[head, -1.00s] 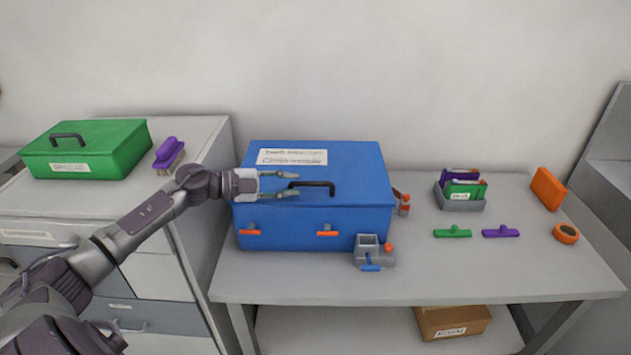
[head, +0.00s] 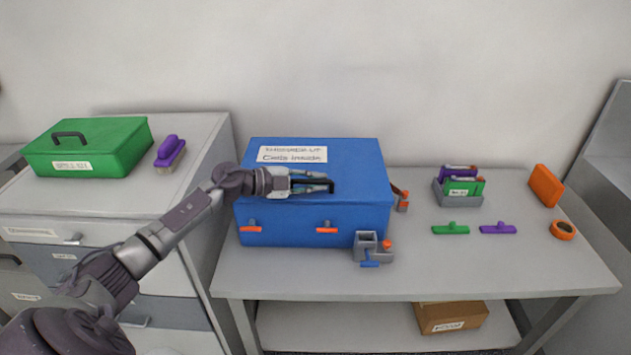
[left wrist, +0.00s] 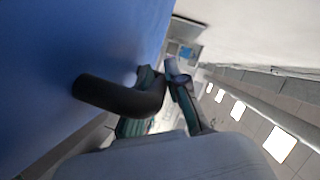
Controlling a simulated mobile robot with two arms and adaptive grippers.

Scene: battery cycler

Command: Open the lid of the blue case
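The blue case (head: 350,215) stands on the grey table with its lid (head: 358,160) down. Its front carries two orange latches (head: 251,229) (head: 327,230). A black bar handle (head: 322,187) sits on the lid and also shows large in the left wrist view (left wrist: 112,97). My left gripper (head: 320,182) is at the handle, with its fingers alongside the bar. In the left wrist view the bar crosses one finger and its bent end lies near the gap between the fingers (left wrist: 162,75). I cannot tell whether they grip it. My right gripper is not in view.
A grey block fixture (head: 368,247) stands against the case's front right. A green case (head: 90,148) and a purple brush (head: 170,150) are on the left cabinet. A grey holder (head: 460,199), green and purple pieces, and orange items lie on the right. The table's front is clear.

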